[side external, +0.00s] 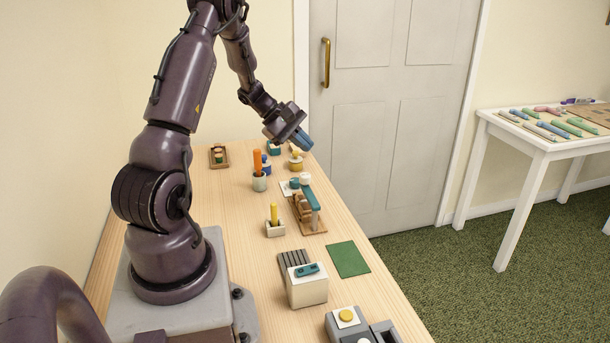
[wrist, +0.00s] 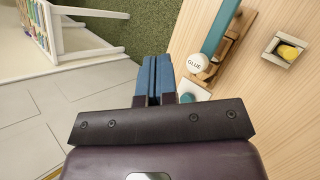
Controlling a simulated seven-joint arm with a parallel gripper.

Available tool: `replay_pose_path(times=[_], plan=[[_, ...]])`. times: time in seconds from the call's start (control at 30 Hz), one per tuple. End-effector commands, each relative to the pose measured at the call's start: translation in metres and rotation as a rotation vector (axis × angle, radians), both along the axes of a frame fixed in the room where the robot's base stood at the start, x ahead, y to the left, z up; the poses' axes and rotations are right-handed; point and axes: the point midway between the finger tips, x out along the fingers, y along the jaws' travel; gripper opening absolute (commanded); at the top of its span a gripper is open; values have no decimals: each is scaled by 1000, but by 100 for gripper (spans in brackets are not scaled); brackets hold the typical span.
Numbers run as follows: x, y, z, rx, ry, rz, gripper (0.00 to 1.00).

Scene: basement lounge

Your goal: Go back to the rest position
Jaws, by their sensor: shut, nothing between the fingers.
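My gripper (side external: 302,138) is at the end of my raised arm, above the far part of the wooden table (side external: 225,260). In the wrist view its two blue fingers (wrist: 153,80) are shut together with nothing between them.
An orange stick in a cup (side external: 259,172), a rack with a teal bar (side external: 312,205), a yellow item in a square holder (side external: 274,221), a slotted box (side external: 308,290) and a green mat (side external: 348,259) are on the table. A door (side external: 385,110) stands behind.

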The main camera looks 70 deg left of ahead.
Motion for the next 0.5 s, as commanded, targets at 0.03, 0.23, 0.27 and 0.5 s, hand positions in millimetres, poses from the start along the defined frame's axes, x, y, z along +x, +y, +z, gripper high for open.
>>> replay_pose_path(times=[0.03,0.23,0.27,0.5], plan=[[0,0,0,0,0,0,0],[0,0,0,0,0,0,0],[0,0,0,0,0,0,0],[-9,-5,-9,13,44,-35,0]])
